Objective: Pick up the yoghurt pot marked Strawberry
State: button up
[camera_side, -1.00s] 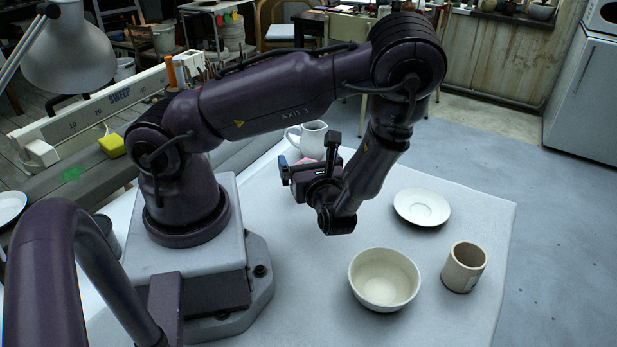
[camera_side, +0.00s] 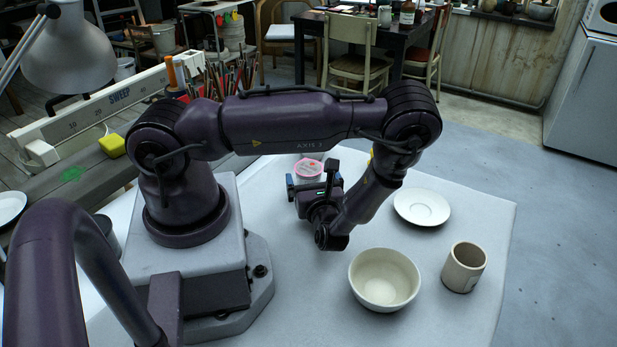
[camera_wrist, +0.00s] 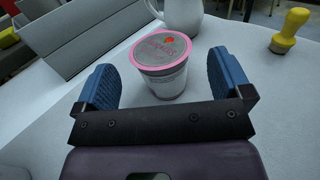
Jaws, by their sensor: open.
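The yoghurt pot (camera_wrist: 167,84) is a small white tub with a pink rim and a grey lid bearing a red mark; its lettering is too small to read. It stands upright on the white tabletop. In the side view its pink-rimmed lid (camera_side: 308,168) shows just behind my gripper (camera_side: 314,184), which hides its lower part. In the wrist view my gripper (camera_wrist: 161,62) is open, with one blue finger on each side of the pot and a visible gap on both sides. Nothing is held.
A white jug (camera_wrist: 184,14) stands close behind the pot. A yellow-handled tool (camera_wrist: 290,28) is farther right. A saucer (camera_side: 421,207), a cream bowl (camera_side: 384,278) and a beige cup (camera_side: 463,267) stand on the right of the table (camera_side: 300,300).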

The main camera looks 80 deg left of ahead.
aim_at(309, 167)
jog(key=a, duration=0.4)
jog(key=shift+a, duration=0.2)
jog(key=c, duration=1)
jog(key=shift+w+r, duration=0.1)
